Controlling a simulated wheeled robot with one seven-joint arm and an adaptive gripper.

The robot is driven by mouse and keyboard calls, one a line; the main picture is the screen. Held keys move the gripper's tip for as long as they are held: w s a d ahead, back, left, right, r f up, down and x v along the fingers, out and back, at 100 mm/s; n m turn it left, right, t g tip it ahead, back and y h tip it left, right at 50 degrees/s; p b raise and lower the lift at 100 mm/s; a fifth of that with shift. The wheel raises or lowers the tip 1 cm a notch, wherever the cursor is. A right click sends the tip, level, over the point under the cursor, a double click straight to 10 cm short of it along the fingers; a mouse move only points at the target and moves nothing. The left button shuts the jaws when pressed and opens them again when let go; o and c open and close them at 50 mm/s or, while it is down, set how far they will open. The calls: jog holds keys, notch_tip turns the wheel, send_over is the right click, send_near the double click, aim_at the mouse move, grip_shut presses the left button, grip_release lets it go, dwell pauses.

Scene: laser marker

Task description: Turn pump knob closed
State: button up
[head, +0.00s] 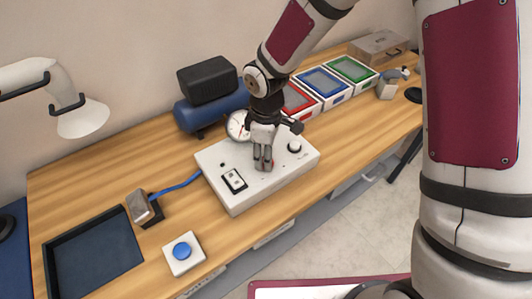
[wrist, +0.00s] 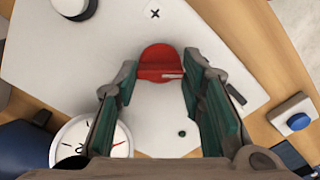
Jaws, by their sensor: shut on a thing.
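The red knob (wrist: 160,58) sits on top of the white control box (head: 222,200). In the wrist view it lies between the tips of my gripper (wrist: 158,82), with a pale pointer line running across it toward the right finger. In the head view my gripper (head: 263,166) points down onto the box, and only a sliver of red shows beside the fingers. My gripper is shut on the red knob. The fingers hide the knob's sides.
A blue tank (head: 190,117) stands behind. A blue button (head: 182,251) and dark tray (head: 93,268) lie left. Coloured trays (head: 325,82) stand right.

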jog(key=shift+n, duration=0.6)
jog(key=o, duration=1.1)
jog(key=shift+o, duration=0.2)
notch_tip(320, 180, up, 12)
